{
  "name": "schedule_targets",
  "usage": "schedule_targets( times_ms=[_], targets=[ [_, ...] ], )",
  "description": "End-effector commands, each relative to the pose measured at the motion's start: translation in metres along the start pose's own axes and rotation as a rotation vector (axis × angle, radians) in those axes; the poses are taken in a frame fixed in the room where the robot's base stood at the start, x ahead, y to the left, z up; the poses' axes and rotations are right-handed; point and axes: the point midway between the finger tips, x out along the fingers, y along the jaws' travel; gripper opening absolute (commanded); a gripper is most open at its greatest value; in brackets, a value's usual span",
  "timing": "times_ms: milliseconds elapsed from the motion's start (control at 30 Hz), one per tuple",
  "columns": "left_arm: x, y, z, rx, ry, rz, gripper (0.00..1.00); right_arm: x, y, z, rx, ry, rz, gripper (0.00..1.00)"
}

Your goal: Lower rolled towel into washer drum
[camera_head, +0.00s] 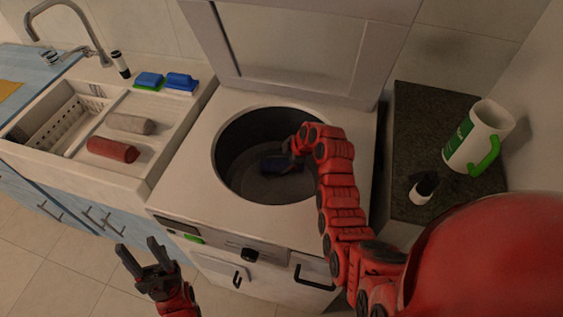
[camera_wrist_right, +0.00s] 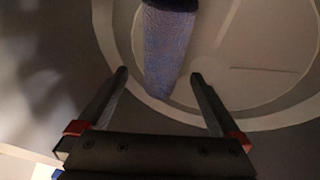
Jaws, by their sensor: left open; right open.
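The washer drum (camera_head: 232,142) is an open round dark well in the top of the white washer, with its lid raised behind. A blue rolled towel (camera_head: 282,164) is inside the drum; it also shows in the right wrist view (camera_wrist_right: 168,45), in front of the fingers. My right gripper (camera_head: 290,158) reaches into the drum beside the blue towel. My left gripper (camera_head: 138,250) is open and empty, low in front of the sink cabinet.
A red rolled towel (camera_head: 113,149) and a grey rolled towel (camera_head: 131,124) lie on the sink's drainer at left. Blue sponges (camera_head: 181,82) sit behind them. A white jug (camera_head: 478,138) with a green handle and a small dark-topped container (camera_head: 424,188) stand on the dark counter at right.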

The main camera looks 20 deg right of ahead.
Motion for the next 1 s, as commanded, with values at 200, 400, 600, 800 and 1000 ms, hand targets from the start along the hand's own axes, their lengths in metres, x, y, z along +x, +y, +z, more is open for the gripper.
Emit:
schedule_targets(
  times_ms=[200, 400, 600, 800, 1000],
  targets=[
    [-0.012, 0.001, 0.002, 0.000, 0.000, 0.000, 0.50, -0.039, 0.000, 0.003, 0.001, -0.002, 0.005, 1.00],
    [-0.022, 0.001, 0.004, 0.000, 0.000, 0.000, 0.50, -0.088, 0.001, 0.002, 0.000, -0.002, 0.010, 1.00],
    [0.021, -0.001, -0.004, 0.000, 0.001, 0.000, 0.50, -0.132, 0.002, -0.002, 0.000, -0.003, -0.001, 1.00],
    [0.032, -0.002, -0.005, 0.000, 0.000, 0.000, 0.50, -0.148, 0.001, -0.001, -0.001, -0.002, 0.000, 1.00],
    [0.032, -0.002, -0.005, 0.000, 0.000, 0.000, 0.50, -0.148, 0.000, 0.000, 0.000, 0.000, 0.000, 1.00]
  ],
)
